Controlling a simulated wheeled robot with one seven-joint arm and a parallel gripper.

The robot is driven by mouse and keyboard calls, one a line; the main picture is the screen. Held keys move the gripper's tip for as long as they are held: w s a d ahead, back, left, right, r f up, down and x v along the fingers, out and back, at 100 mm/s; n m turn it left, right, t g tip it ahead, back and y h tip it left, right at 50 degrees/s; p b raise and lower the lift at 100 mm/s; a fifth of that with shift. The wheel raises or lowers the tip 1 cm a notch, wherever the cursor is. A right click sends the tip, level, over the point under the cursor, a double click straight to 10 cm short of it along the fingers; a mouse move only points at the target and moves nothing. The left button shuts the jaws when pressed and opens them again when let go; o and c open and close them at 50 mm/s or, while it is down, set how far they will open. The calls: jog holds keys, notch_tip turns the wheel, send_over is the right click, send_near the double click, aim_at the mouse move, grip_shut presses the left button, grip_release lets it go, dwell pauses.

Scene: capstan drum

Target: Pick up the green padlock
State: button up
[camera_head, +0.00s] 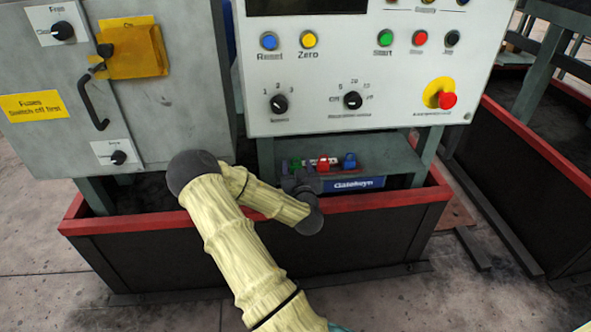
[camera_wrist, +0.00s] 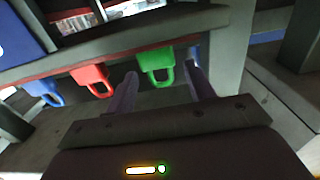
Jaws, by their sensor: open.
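The green padlock (camera_head: 295,163) is at the left end of a row of padlocks on a small shelf under the control panel. In the wrist view the green padlock (camera_wrist: 156,63) hangs from a dark rail with its shackle pointing down in the picture. My gripper (camera_wrist: 162,71) is open, and its two fingertips appear on either side of the green padlock. I cannot tell how far the fingers reach along it. In the head view my gripper (camera_head: 303,181) is small and dark, just in front of the row.
A red padlock (camera_wrist: 91,77) is beside the green one, with a blue padlock (camera_wrist: 44,91) beyond. A bit of blue shows behind the right finger. A blue label plate (camera_head: 357,184) and the red-edged bin rim (camera_head: 375,199) are close to my gripper.

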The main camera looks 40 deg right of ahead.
aim_at(295, 158)
jog(key=b+x, duration=0.1)
jog(key=x, duration=0.3)
jog(key=shift+w+r+b, duration=0.15)
jog(key=shift+b, duration=0.15)
jog(key=c, duration=1.1)
jog(key=shift+r, duration=0.1)
